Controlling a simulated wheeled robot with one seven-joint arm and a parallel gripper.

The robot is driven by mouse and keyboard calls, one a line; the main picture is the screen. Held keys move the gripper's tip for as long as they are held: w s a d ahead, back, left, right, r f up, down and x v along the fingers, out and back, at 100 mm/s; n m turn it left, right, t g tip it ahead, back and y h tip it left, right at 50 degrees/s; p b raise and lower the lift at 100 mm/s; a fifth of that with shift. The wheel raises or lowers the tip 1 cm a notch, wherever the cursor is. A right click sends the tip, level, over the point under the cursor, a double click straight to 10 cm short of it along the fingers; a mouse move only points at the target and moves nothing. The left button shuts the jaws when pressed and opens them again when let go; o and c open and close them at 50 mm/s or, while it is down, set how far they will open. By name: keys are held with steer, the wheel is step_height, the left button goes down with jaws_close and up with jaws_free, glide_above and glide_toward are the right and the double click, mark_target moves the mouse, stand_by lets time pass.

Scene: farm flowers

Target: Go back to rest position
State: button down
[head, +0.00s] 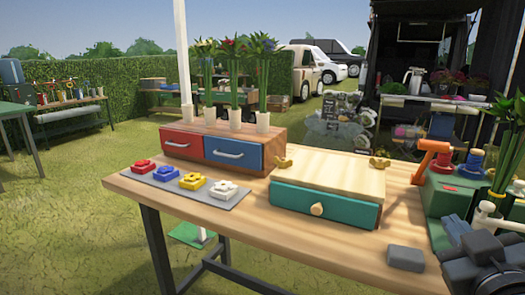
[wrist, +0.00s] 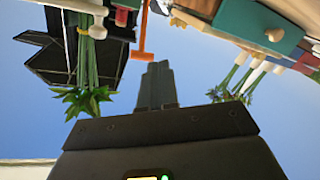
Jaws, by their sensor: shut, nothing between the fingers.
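My gripper (wrist: 157,78) points away from the camera in the wrist view, its two dark fingers together with nothing between them. That view is upside down, with sky filling much of it. The fingers appear close to an orange hammer-shaped tool (wrist: 142,45) in the picture, but I cannot tell the distance. In the head view a dark part of my arm shows at the lower right corner, beside the table (head: 290,235). The orange tool (head: 428,157) stands upright there, behind that dark part.
A teal drawer box (head: 325,203) and a red-and-blue drawer unit (head: 225,147) with flower vases stand on the table. A grey mat (head: 188,186) holds red, blue, yellow and white pieces. A grey block (head: 406,258) lies near the front edge. A green box (head: 446,205) stands at right.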

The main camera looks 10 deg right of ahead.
steer(key=s+a+f+y, duration=0.25)
steer(key=s+f, duration=0.25)
steer(key=s, duration=0.4)
steer(key=s+a+f+n+g+y, duration=0.1)
steer(key=s+a+f+y, duration=0.1)
steer(key=s+a+f, duration=0.35)
steer(key=s+a+f+y, duration=0.1)
steer(key=s+f+y, duration=0.1)
steer(key=s+f, duration=0.65)
steer(key=s+a+r+m, duration=0.2)
steer(key=s+a+r, duration=0.15)
steer(key=s, duration=0.55)
step_height(320, 180, up, 13)
steer(key=p, duration=1.3)
steer(key=shift+w+d+r, duration=0.15)
steer(key=shift+d, duration=0.1)
